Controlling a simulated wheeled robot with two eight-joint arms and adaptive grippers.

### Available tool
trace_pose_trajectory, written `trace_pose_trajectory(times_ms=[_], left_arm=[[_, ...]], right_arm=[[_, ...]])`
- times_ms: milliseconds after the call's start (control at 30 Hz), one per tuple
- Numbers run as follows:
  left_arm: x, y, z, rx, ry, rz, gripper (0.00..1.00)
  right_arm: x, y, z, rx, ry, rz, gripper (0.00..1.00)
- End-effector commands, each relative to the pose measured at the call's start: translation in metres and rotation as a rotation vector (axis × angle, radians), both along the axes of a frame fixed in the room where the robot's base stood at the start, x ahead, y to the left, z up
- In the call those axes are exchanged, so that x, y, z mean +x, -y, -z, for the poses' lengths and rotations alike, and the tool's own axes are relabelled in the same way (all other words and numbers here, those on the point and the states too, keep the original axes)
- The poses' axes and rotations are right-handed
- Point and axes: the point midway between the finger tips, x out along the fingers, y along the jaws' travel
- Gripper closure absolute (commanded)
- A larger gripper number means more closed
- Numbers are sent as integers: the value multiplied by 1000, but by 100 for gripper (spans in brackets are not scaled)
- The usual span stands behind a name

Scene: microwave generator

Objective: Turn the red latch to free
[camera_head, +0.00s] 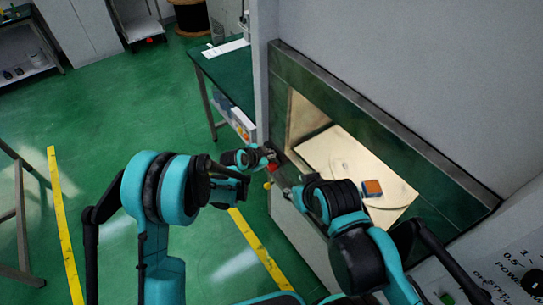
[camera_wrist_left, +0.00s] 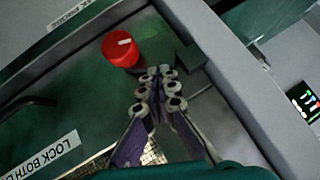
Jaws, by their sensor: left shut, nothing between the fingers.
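The red latch (camera_wrist_left: 121,48) is a round red knob with a short white mark on its face, on a dark green panel in the left wrist view. In the head view only a small red patch of the latch (camera_head: 272,167) shows beside my left gripper (camera_head: 270,154). In the left wrist view, the left gripper's fingertips (camera_wrist_left: 160,84) are together and empty. They lie just below and right of the knob; I cannot tell whether they touch it. My right gripper (camera_head: 286,191) is low at the cabinet front, partly hidden by its own arm, its fingers unclear.
The cabinet's lit opening (camera_head: 318,143) holds a pale board (camera_head: 345,158) with an orange-and-blue block (camera_head: 372,188). A dark block (camera_wrist_left: 190,58) sits right of the knob. A black handle (camera_wrist_left: 28,108) is at left. A green-topped table (camera_head: 228,75) stands behind.

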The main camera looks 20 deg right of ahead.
Motion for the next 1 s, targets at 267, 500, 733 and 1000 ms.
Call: trace_pose_trajectory(times_ms=[267, 500, 733, 1000], left_arm=[[10, -3, 5, -55, -149, -1, 100], [13, -4, 6, -82, -226, 0, 100], [14, -5, 7, -90, -247, 0, 100], [14, -5, 7, -89, -247, 1, 100]], right_arm=[[0, 0, 8, 0, 0, 0, 60], [0, 0, 11, 0, 0, 0, 60], [0, 0, 12, 0, 0, 0, 60], [0, 0, 11, 0, 0, 0, 60]])
